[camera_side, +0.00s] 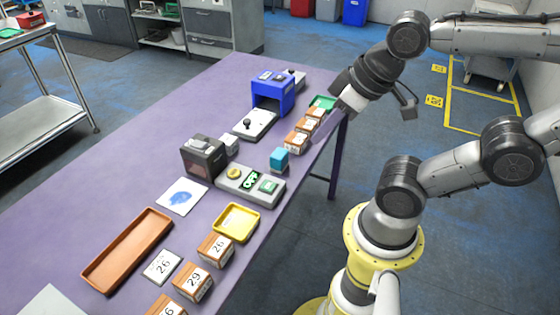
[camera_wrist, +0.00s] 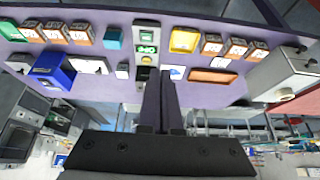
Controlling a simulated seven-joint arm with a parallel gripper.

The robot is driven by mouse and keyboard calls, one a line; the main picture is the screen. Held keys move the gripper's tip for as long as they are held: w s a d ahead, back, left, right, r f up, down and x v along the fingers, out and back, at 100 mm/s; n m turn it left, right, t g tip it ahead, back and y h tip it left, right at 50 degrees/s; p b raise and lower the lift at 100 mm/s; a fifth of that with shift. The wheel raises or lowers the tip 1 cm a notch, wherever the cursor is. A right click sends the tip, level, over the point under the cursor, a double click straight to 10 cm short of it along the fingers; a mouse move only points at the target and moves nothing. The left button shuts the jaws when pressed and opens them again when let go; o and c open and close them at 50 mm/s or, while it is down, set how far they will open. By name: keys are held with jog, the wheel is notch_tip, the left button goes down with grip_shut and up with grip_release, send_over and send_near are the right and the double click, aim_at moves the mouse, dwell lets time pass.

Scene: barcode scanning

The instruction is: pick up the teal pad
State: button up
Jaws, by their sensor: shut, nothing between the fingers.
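The teal pad (camera_side: 279,158) looks like a small teal block. It stands on the purple table near its right edge, beside the grey device with buttons. In the wrist view the teal pad (camera_wrist: 113,38) shows near the top, left of the device. My gripper (camera_side: 343,104) is above the table's far right edge, clear of the pad. Its fingers (camera_wrist: 158,74) are together and empty in the wrist view. The fingertips are small in the side view.
Orange-and-white boxes (camera_side: 296,141) stand in a row behind the pad. The grey device (camera_side: 235,185), blue scanner-like machine (camera_side: 272,91), yellow tray (camera_side: 250,233) and brown tray (camera_side: 105,284) are also on the table (camera_side: 110,170). A green tray (camera_side: 326,101) lies near my gripper.

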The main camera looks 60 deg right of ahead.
jog(key=o, duration=1.2)
jog(key=shift+o, duration=0.2)
